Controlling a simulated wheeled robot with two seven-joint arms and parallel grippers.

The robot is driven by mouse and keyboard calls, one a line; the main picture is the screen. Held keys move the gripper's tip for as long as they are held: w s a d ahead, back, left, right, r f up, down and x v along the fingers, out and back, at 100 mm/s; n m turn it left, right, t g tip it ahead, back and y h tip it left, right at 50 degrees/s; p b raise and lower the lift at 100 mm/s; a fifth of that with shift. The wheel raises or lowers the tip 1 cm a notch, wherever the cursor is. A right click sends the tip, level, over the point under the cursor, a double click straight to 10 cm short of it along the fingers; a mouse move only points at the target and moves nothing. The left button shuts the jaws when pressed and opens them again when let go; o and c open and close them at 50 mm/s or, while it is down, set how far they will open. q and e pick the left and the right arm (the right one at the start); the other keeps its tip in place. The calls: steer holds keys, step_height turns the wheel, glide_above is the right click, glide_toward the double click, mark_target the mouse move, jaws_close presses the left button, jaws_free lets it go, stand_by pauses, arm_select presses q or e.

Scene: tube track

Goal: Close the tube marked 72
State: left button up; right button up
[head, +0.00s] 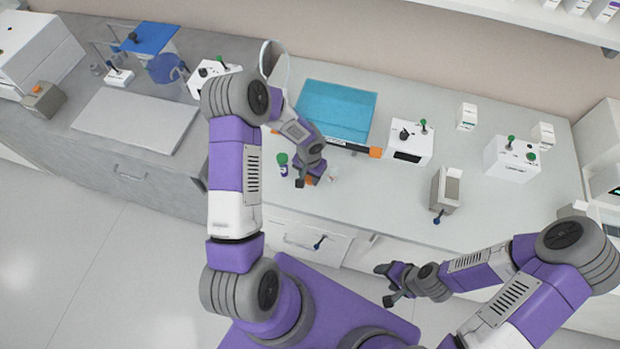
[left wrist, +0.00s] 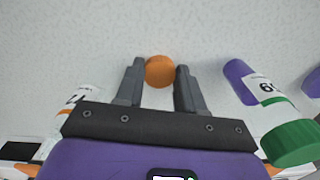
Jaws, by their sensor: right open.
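My left gripper (head: 307,180) is low over the bench near its front edge. In the left wrist view, an orange cap (left wrist: 160,71) sits between its two fingertips (left wrist: 160,84) and appears to touch both. A white-labelled tube (left wrist: 82,96) lies left of the gripper, partly hidden by it; its number is only partly visible and looks like 7-something. A green cap (head: 282,158) also shows in the head view. My right gripper (head: 386,285) is open and empty, before the bench front.
White devices with knobs (head: 408,142) (head: 510,160) and a grey device (head: 446,190) stand to the right. The bench top between the teal box and the grey device is partly clear.

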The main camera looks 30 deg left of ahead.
mark_target(310, 179)
arm_select(q)
steer(key=c, duration=0.5)
steer(key=shift+o, duration=0.2)
step_height(310, 179, up, 10)
steer(key=p, duration=0.1)
